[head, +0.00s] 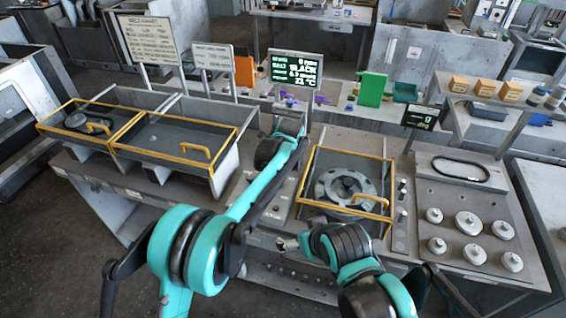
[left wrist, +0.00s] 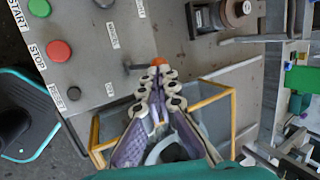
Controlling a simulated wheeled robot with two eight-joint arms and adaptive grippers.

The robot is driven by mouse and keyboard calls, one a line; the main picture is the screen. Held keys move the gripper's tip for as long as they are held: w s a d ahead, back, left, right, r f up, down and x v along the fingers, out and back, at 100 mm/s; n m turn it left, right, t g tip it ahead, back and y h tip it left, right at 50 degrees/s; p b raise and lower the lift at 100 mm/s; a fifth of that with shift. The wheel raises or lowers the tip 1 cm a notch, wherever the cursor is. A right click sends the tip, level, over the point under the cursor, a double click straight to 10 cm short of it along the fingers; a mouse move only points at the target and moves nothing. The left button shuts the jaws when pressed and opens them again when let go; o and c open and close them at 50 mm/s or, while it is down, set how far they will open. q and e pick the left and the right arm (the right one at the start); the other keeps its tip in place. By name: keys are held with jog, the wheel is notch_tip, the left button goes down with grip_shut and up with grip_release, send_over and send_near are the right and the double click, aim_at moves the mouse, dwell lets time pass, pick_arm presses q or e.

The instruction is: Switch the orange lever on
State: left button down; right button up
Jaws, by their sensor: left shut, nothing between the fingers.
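In the left wrist view an orange knob (left wrist: 158,61), which looks like the lever's end, sits at the edge of the grey control panel (left wrist: 88,62), near a short dark bar. My left gripper (left wrist: 157,73) is shut and empty, its fingertips right at the knob and partly covering it. I cannot tell whether they touch, or which position the lever is in. In the head view my left arm reaches over the middle bench, and the lever cannot be made out. My right gripper (head: 287,243) is low in front of the bench, too small to read.
The panel carries a red STOP button (left wrist: 59,51), a green button (left wrist: 39,7) and a dark RESET button (left wrist: 73,94). A yellow-framed bay (head: 345,187) holds a round housing. Two yellow-edged bins (head: 175,122) stand left; several pale knobs (head: 468,223) sit right.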

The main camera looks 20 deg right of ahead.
pick_arm(q)
jog(key=w+d+p+v, duration=0.1)
jog(key=p+v, duration=0.2)
jog(key=v, duration=1)
jog(key=shift+r+p, duration=0.3)
jog(key=shift+r, duration=0.5)
jog(key=shift+a, duration=0.1)
jog(key=s+a+f+n+b, duration=0.1)
jog(key=s+a+n+b, duration=0.35)
jog(key=a, duration=0.85)
jog(key=s+a+n+b, duration=0.2)
jog(key=s+a+n, duration=0.5)
jog(key=a, duration=0.7)
jog(key=s+a+f+n+t+y+b, duration=0.1)
jog(key=s+a+f+n+b, duration=0.4)
jog(key=s+a+f+n, duration=0.7)
jog(key=s+a+f, duration=0.1)
jog(key=s, duration=0.2)
jog(key=shift+s+f+n+t, duration=0.25)
jog(key=shift+s+n+t, duration=0.05)
jog(key=shift+s+n, duration=0.1)
